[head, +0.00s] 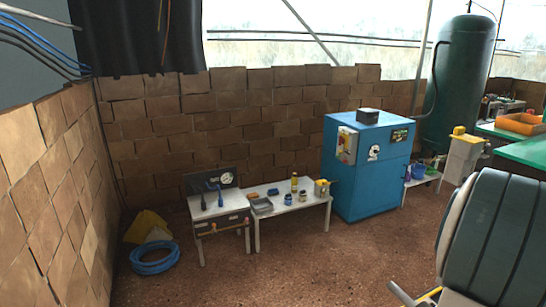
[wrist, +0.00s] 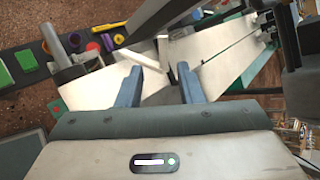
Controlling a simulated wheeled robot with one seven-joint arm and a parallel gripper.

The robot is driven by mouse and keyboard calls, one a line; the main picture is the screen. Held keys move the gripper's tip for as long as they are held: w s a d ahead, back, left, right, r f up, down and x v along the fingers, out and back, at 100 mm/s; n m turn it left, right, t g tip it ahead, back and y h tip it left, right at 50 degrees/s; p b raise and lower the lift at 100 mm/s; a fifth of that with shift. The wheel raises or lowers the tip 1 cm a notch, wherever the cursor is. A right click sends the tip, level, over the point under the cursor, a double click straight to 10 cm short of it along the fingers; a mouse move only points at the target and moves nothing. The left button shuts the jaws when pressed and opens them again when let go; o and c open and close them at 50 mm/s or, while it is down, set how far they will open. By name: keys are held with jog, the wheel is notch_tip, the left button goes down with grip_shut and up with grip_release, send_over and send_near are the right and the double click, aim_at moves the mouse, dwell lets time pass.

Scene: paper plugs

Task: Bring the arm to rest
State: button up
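My gripper (wrist: 159,69) shows in the wrist view as two blue fingers standing apart, with a clear gap between them. I see nothing held in the gap. Behind the fingers are pale flat surfaces (wrist: 215,48), and I cannot tell how far off they are. In the head view I cannot make out the gripper; a large dark teal, ribbed rounded shape fills the lower right corner and hides what is behind it.
In the head view, a blue cabinet (head: 360,175) stands by the brick wall (head: 240,125). Left of it are a low white table (head: 292,206) with small items and a small workbench (head: 222,222). A blue hose coil (head: 155,258) lies on the floor. The middle floor is clear.

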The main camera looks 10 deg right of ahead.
jog(key=w+a+r+n+t+y+b, duration=0.1)
jog(key=w+a+n+y, duration=0.25)
jog(key=a+n, duration=0.7)
jog(key=w+a+n+t+y+b, duration=0.1)
jog(key=w+a+n+t+y, duration=0.25)
jog(key=a, duration=1.15)
jog(key=s+a+f+n+g+y+b, duration=0.1)
jog(key=s+a+n+g, duration=0.15)
jog(key=a+n, duration=0.45)
jog(key=s+a+f+n+g+y, duration=0.1)
jog(key=s+a+n+g+y, duration=0.1)
jog(key=s+a+n, duration=0.35)
jog(key=s+a+f+n+g+h+b, duration=0.1)
jog(key=s+a+f+n+g+h, duration=0.1)
jog(key=s+a+n, duration=0.5)
jog(key=shift+s+f+n+g, duration=0.3)
jog(key=shift+f+n+g, duration=0.1)
jog(key=shift+f+n, duration=0.55)
jog(key=shift+r, duration=0.1)
